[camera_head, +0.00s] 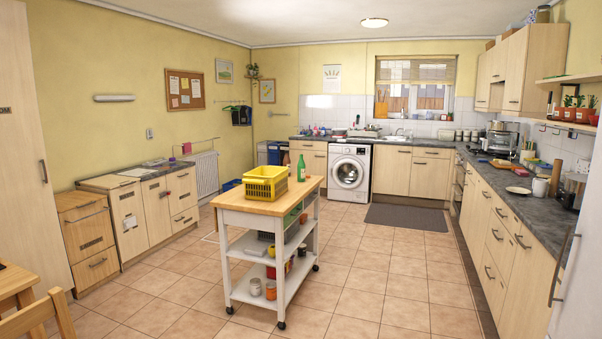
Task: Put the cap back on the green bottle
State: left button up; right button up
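A green bottle (301,168) stands upright on the wooden top of the white kitchen trolley (277,204), near its far right corner. It is small in the picture, and I cannot tell whether its mouth is bare. I cannot make out a separate cap anywhere. Neither of my grippers is in view.
A yellow basket (265,184) stands on the trolley, left of the bottle. The trolley's lower shelves hold jars and containers. Tiled floor (381,268) lies clear around it. A dark mat (408,217) lies before the back counter. A wooden chair (38,316) is at lower left.

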aim_at(301, 166)
jog(key=i, duration=0.75)
jog(key=i+j+z, duration=0.1)
jog(key=i, duration=0.65)
jog(key=i+j, duration=0.15)
jog(key=i, duration=0.6)
jog(key=i+j, duration=0.15)
jog(key=i, duration=0.65)
jog(key=i+j+z, duration=0.1)
jog(key=i, duration=0.65)
jog(key=u, duration=0.3)
jog(key=i+l+u, duration=0.15)
jog(key=u, duration=0.2)
jog(key=l+u, duration=0.35)
jog(key=i+l+u, duration=0.15)
jog(key=u, duration=0.25)
jog(key=l+u, duration=0.35)
jog(key=l, duration=2.1)
jog(key=i+l, duration=0.05)
